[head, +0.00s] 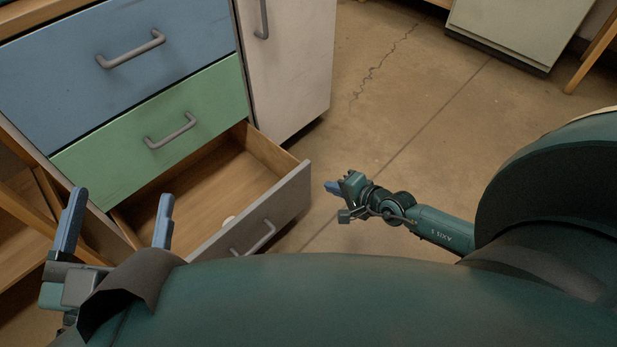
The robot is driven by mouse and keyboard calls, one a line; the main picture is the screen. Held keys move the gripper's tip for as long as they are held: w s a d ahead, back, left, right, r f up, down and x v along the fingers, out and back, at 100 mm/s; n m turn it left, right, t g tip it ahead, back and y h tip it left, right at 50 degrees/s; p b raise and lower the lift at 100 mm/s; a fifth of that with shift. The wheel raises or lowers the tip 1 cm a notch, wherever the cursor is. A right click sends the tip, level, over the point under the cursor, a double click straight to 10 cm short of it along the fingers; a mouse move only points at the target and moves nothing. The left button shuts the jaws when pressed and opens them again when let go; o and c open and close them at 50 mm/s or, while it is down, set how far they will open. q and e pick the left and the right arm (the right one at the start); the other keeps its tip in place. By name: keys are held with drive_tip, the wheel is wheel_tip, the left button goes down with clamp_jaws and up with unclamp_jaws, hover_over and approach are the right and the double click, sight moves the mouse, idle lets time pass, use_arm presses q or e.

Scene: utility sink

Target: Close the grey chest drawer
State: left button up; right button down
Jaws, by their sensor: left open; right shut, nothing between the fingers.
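The grey chest drawer (290,200) is the lowest drawer of the chest and stands pulled out, its wooden inside showing. Its grey handle (262,238) is on the front panel. A small white round thing (228,220) shows inside, partly hidden by the front panel. My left gripper (118,222) is open and empty, with its two blue fingers upright at the drawer's left, in front of the chest in the picture. My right gripper (332,187) is shut and empty, just right of the drawer front's right end, with a gap between them. My body hides the drawer front's lower left part.
Above it are a shut green drawer (155,130) and a shut blue drawer (110,55). A white cabinet door (288,60) adjoins the chest on the right. A pale cabinet (520,30) stands at the back right. The floor (410,110) between is clear.

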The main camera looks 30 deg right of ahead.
sight(301, 172)
drive_tip(key=b+x, duration=0.1)
drive_tip(key=x, duration=0.1)
drive_tip(key=b+x, duration=0.1)
drive_tip(key=x, duration=0.2)
drive_tip(key=r+b+x, duration=0.1)
drive_tip(key=x, duration=0.1)
drive_tip(key=shift+w+a+f, duration=0.15)
drive_tip(key=shift+w+a, duration=0.1)
drive_tip(key=shift+w, duration=0.35)
drive_tip(key=shift+w+a+b, duration=0.2)
drive_tip(key=shift+w+b, duration=0.15)
drive_tip(key=shift+w, duration=0.25)
use_arm(q)
drive_tip(key=r+m+h, duration=0.1)
drive_tip(key=r+m+t+h, duration=0.1)
drive_tip(key=r+m+h, duration=0.2)
drive_tip(key=r+m, duration=0.1)
drive_tip(key=shift+w+a+r+h, duration=0.25)
drive_tip(key=shift+w+a+h, duration=0.05)
drive_tip(key=shift+h, duration=0.1)
